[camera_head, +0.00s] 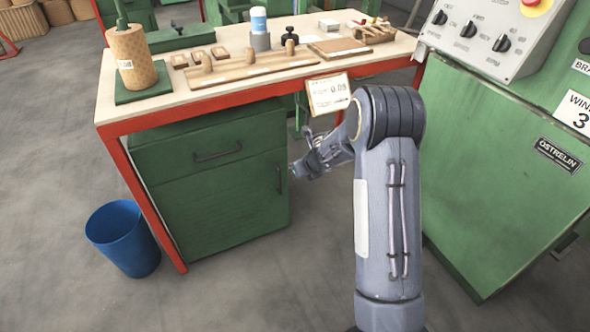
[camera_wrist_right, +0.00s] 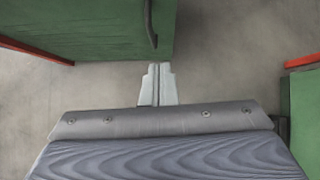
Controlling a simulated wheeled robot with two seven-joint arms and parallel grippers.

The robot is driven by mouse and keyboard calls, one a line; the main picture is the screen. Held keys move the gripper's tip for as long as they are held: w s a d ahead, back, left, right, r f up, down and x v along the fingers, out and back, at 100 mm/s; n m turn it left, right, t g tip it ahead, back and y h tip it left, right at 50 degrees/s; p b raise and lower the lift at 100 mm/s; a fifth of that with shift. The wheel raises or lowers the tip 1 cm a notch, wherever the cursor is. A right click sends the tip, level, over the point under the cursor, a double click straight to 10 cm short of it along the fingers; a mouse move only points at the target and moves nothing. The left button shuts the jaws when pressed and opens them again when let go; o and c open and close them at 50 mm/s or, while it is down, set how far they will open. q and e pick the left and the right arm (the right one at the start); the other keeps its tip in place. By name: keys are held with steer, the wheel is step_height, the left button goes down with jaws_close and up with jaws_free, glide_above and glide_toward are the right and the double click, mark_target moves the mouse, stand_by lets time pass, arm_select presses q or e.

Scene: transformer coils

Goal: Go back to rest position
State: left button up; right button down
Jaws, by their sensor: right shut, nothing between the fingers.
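My right arm rises from the bottom of the head view and bends at the elbow in front of the workbench. My right gripper (camera_head: 298,170) points left, beside the green cabinet under the bench. In the wrist view the right gripper (camera_wrist_right: 157,68) shows its two fingertips together with nothing between them, above bare floor. The green cabinet (camera_wrist_right: 90,25) with its dark handle is just beyond the fingertips. My left gripper is not in view.
The workbench (camera_head: 200,95) has a red frame and carries a coil roll (camera_head: 133,58) and wooden parts. A green machine (camera_head: 490,170) with a control panel stands at the right. A blue bin (camera_head: 122,240) stands at the left. The floor in front is clear.

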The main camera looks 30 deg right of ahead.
steer(key=s+d+r+m+t+h, duration=0.1)
steer(key=s+r+m+h, duration=0.1)
steer(key=s+r+m, duration=0.55)
steer(key=s+d+r+m+h, duration=0.1)
steer(key=s+r+m, duration=0.3)
steer(key=r+m, duration=0.65)
steer(key=s+a+m+g+y, duration=0.2)
steer(key=s+a+m+y, duration=0.1)
steer(key=s+a+m, duration=0.85)
steer(key=s+a+m+g+y, duration=0.1)
steer(key=s+a+m+y, duration=0.3)
steer(key=s+a+m, duration=0.7)
arm_select(q)
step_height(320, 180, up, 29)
steer(key=p, duration=2.8)
steer(key=shift+p, duration=0.4)
arm_select(e)
steer(key=s+d+r+n, duration=0.1)
steer(key=d+r, duration=0.1)
steer(key=r, duration=1.2)
steer(key=s+d+r+n, duration=0.1)
steer(key=d+r, duration=0.1)
steer(key=r, duration=1.2)
steer(key=shift+s+d+n, duration=0.15)
steer(key=shift+d+n, duration=0.05)
steer(key=shift+n, duration=0.15)
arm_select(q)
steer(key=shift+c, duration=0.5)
